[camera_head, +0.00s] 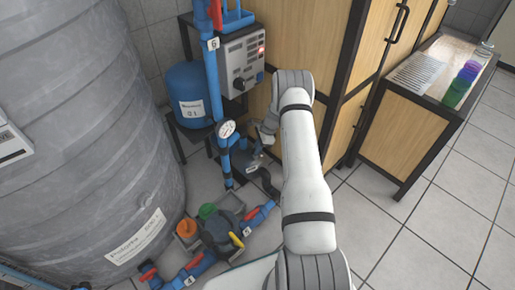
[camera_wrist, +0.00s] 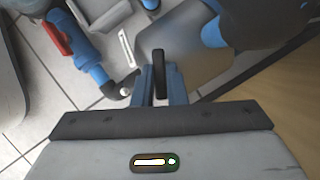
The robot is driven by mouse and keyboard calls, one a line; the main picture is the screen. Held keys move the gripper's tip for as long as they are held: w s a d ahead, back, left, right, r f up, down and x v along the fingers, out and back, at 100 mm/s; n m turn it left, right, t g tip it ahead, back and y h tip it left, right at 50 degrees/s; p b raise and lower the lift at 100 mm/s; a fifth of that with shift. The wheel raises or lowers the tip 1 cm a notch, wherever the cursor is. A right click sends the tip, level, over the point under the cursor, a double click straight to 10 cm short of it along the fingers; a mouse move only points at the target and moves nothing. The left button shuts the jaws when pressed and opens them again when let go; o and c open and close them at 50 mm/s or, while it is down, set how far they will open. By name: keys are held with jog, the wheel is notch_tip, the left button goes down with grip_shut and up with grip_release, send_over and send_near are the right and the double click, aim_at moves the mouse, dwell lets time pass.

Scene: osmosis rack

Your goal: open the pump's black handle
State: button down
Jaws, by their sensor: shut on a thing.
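In the wrist view, a narrow black handle (camera_wrist: 159,68) stands between the two blue-grey fingers of my gripper (camera_wrist: 160,86). The gripper is shut on it, and the handle's tip reaches past the fingertips. In the head view, my gripper (camera_head: 257,155) is low beside the blue pipe with the round gauge (camera_head: 227,129), in front of the wooden cabinet. The black handle cannot be made out there, as the wrist and fingers cover that spot. The pump body is not clearly seen.
A large grey tank (camera_head: 90,120) fills the left. A blue vessel (camera_head: 188,95) and a grey control box (camera_head: 243,58) stand behind the pipe. Floor piping with red valve handles (camera_head: 252,214) lies in front.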

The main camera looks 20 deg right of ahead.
jog(key=c, duration=1.5)
grip_release()
jog(key=shift+o, duration=0.2)
notch_tip(320, 180, up, 10)
jog(key=p, duration=0.3)
jog(key=shift+p, duration=0.35)
